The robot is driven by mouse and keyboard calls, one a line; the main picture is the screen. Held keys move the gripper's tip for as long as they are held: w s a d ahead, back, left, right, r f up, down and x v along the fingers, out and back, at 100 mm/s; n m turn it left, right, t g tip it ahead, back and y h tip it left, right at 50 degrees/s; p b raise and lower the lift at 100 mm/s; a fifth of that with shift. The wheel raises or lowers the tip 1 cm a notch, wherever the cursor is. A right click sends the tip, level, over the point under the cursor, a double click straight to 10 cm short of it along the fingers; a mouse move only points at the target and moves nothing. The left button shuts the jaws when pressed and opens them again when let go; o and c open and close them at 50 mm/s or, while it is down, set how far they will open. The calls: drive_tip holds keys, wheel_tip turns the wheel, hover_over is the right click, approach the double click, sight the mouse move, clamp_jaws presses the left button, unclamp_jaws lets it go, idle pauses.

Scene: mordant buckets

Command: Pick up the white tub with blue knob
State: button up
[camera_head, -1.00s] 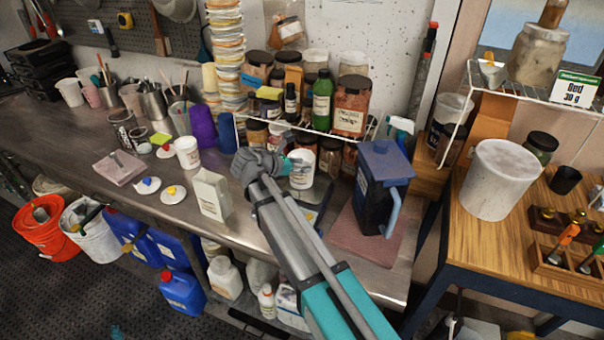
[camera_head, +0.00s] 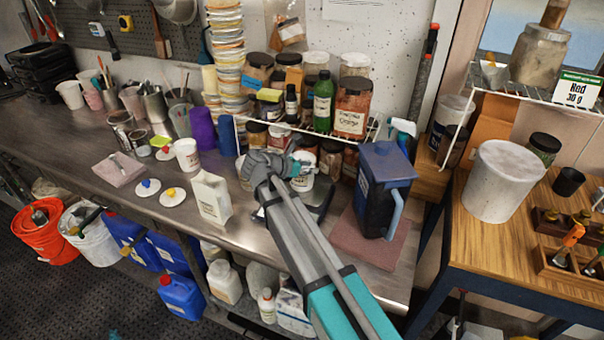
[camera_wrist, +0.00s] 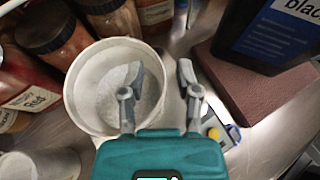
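My gripper (camera_head: 292,166) is open at this tub. In the wrist view, the gripper (camera_wrist: 160,85) has its left finger over the tub's mouth and its right finger outside the rim, with the wall between them. I cannot tell if they touch it. A white round lid with a blue knob (camera_head: 148,187) lies on the bench farther left.
A lid with a yellow knob (camera_head: 172,197), a white carton (camera_head: 211,197) and another white tub (camera_head: 187,154) stand left. A dark blue jug (camera_head: 383,190) on a reddish mat (camera_head: 350,240) is close right. Jars crowd the shelf behind.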

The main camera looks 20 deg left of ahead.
clamp_jaws()
drive_tip(key=shift+r, duration=0.1)
idle(0.3)
drive_tip(key=shift+r+p, duration=0.9)
drive_tip(key=shift+p, duration=0.1)
drive_tip(key=s+d+r+p, duration=0.2)
drive_tip(key=s+r+p, duration=0.9)
drive_tip(key=s, duration=0.2)
drive_tip(key=shift+s+d, duration=0.35)
drive_tip(key=shift+s, duration=0.05)
